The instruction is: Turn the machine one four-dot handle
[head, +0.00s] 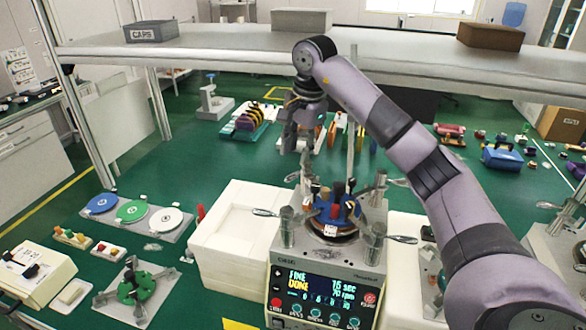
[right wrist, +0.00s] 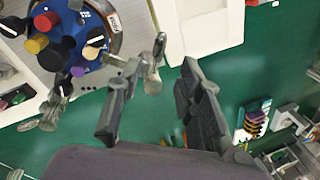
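The machine (head: 325,285) stands in front with a lit display reading FINE DONE, 15 sec, 70 rpm. Several lever handles on metal posts surround its round plate: front left (head: 266,212), front right (head: 400,238), back right (head: 378,180) and a partly hidden one at the back left. My right gripper (head: 303,148) hangs over the back of the machine, fingers down. In the right wrist view its fingers (right wrist: 157,90) are apart, with a metal handle (right wrist: 151,68) close to the left finger; contact cannot be told. My left gripper is not in view.
A blue fixture (head: 338,218) with coloured knobs sits on the plate. White blocks (head: 235,225) flank the machine. A shelf (head: 210,47) crosses behind my right arm. Blue, green and white discs (head: 133,211) lie at the left. Another machine (head: 560,235) stands at the right.

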